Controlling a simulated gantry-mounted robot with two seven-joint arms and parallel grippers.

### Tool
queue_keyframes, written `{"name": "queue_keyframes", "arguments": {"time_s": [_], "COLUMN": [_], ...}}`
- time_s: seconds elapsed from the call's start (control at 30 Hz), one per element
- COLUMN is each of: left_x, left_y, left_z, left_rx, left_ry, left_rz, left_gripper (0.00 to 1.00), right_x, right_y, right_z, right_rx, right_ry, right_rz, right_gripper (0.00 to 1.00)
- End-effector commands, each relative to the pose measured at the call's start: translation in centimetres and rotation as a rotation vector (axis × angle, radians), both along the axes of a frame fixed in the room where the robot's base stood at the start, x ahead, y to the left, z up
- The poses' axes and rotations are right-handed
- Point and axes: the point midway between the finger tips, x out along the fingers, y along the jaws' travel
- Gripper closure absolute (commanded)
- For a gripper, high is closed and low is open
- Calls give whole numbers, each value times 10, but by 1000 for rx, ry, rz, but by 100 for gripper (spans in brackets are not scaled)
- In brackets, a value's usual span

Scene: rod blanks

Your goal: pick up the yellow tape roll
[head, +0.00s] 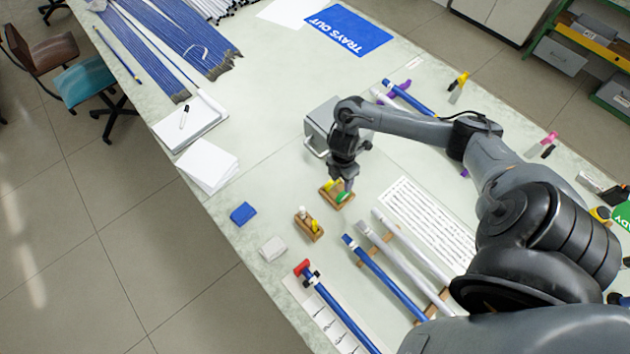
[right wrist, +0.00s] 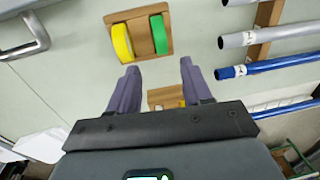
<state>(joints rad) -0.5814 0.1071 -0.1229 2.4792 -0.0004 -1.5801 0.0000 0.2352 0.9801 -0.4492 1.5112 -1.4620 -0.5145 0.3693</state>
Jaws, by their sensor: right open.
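The yellow tape roll (head: 333,185) stands in a small wooden holder beside a green tape roll (head: 343,197). In the right wrist view the yellow roll (right wrist: 122,43) is on the left of the holder and the green roll (right wrist: 159,34) on its right. My right gripper (right wrist: 158,66) is open and empty, with its fingers pointing toward the holder. In the head view it hangs at the holder and partly covers it. I cannot tell the exact height gap. My left gripper is not in view.
A second wooden holder (head: 308,229) with a yellow item stands nearby. A blue block (head: 243,213) and a white block (head: 272,248) lie left of it. Blue and grey rods (head: 385,278) lie on wooden supports to the right. A grey metal box (head: 320,125) stands behind my gripper.

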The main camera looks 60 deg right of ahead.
Motion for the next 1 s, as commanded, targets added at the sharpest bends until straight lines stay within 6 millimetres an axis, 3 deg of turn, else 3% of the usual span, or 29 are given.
{"name": "queue_keyframes", "arguments": {"time_s": [0.1, 0.23, 0.4, 0.83, 1.0], "left_x": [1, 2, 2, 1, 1], "left_y": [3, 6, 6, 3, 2], "left_z": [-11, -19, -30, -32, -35], "left_rx": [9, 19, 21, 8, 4], "left_ry": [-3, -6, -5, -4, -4], "left_rz": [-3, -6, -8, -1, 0], "left_gripper": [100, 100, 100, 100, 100], "right_x": [24, 38, 40, 42, 47], "right_y": [-18, -21, -20, -22, -23], "right_z": [12, 12, -10, -41, -62], "right_rx": [-33, -37, -36, -37, -37], "right_ry": [-52, -82, -86, -87, -86], "right_rz": [-5, -8, -10, -9, -10], "right_gripper": [51, 51, 51, 51, 51]}}
